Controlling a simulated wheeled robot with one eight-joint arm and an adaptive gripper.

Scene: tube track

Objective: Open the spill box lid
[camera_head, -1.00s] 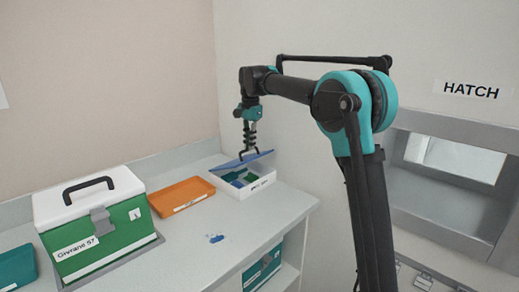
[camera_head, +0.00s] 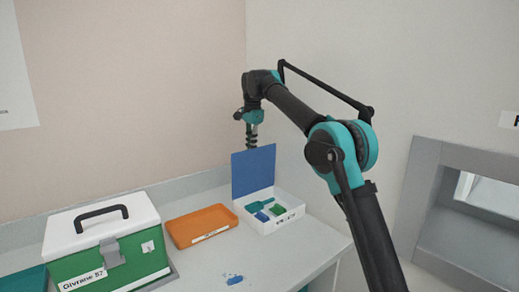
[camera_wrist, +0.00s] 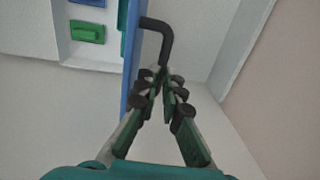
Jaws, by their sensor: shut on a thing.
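The spill box (camera_head: 286,219) is a white open box on the counter, with its blue lid (camera_head: 253,171) standing about upright at its back edge. In the wrist view the lid shows edge-on as a blue strip (camera_wrist: 134,60), with a dark bent handle (camera_wrist: 166,35) on its outer side. My gripper (camera_wrist: 162,75) is shut on the end of that handle. In the head view my gripper (camera_head: 251,138) is behind the upper part of the lid, so its fingertips are hidden there. A teal scoop (camera_head: 258,204) and blue and green pieces lie inside the box.
An orange tray (camera_head: 200,226) lies left of the spill box. A green and white case (camera_head: 105,245) with a black handle stands farther left. A small blue spill (camera_head: 234,279) is on the counter in front. Walls stand close behind the lid and gripper.

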